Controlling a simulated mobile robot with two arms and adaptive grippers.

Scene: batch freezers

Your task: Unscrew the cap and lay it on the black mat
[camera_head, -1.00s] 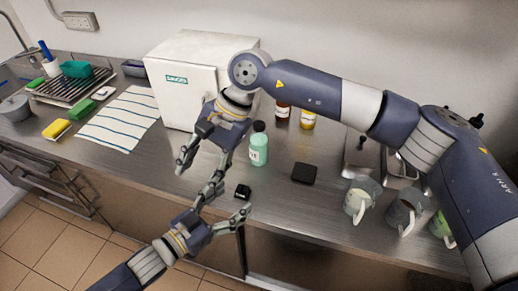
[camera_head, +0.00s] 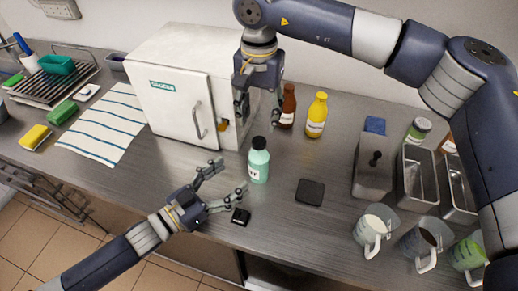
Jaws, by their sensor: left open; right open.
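A mint-green bottle (camera_head: 258,166) with a dark cap (camera_head: 259,143) stands upright on the steel counter. The cap is on the bottle. A black mat (camera_head: 310,192) lies flat on the counter to the right of the bottle, with nothing on it. My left gripper (camera_head: 229,178) is open and empty, just left of the bottle and apart from it. My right gripper (camera_head: 259,115) is open and empty, its fingers pointing down above and behind the cap, in front of the white freezer's right side.
A white freezer box (camera_head: 179,85) stands behind left. Brown (camera_head: 288,106) and yellow (camera_head: 317,115) bottles stand behind the green one. A small black object (camera_head: 240,216) lies near the counter's front. Mugs (camera_head: 373,229) and metal containers (camera_head: 419,178) stand at right.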

